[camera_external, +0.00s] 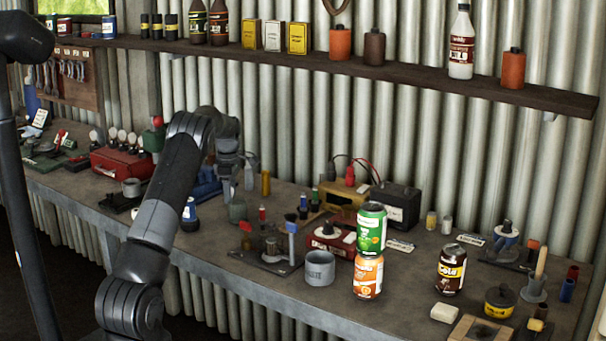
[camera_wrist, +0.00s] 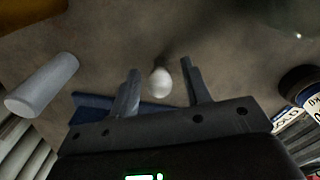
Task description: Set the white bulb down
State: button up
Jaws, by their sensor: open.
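The white bulb (camera_wrist: 160,83) shows in the wrist view, between the two fingers of my gripper (camera_wrist: 160,76). The fingers stand apart, with a gap on each side of the bulb. Its rounded end faces the camera, and a dark shadow lies on the bench surface behind it. Whether it rests on the bench cannot be told. In the external view my gripper (camera_external: 247,178) is low over the back of the workbench (camera_external: 215,262), partly hidden by my arm. I cannot make out the bulb there.
In the wrist view a pale cylinder (camera_wrist: 42,85) lies left, a blue object (camera_wrist: 92,108) lies below the bulb, and a dark round object (camera_wrist: 300,82) is at right. Stacked cans (camera_external: 370,228) and a grey cup (camera_external: 320,268) stand nearer the bench front.

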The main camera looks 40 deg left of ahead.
notch_tip(320, 180, up, 12)
jog(key=shift+f, duration=0.2)
jog(key=shift+d+r, duration=0.1)
jog(key=s+d+r+m+t, duration=0.3)
jog(key=s+d+r+m, duration=0.8)
jog(key=s+d+r, duration=0.5)
jog(key=s+d+f+m+t, duration=0.1)
jog(key=s+d+f+m, duration=0.2)
jog(key=s, duration=0.5)
jog(key=s+d+f+m, duration=0.3)
jog(key=s+d+m, duration=0.2)
jog(key=s+d, duration=0.2)
jog(key=s+d+f+m+t, duration=0.1)
jog(key=s+d+f+m, duration=0.2)
jog(key=s, duration=0.7)
jog(key=shift+s+d+f+m+t, duration=0.3)
jog(key=shift+d+f+m, duration=0.1)
jog(key=shift+d+m, duration=0.4)
jog(key=shift+d, duration=0.1)
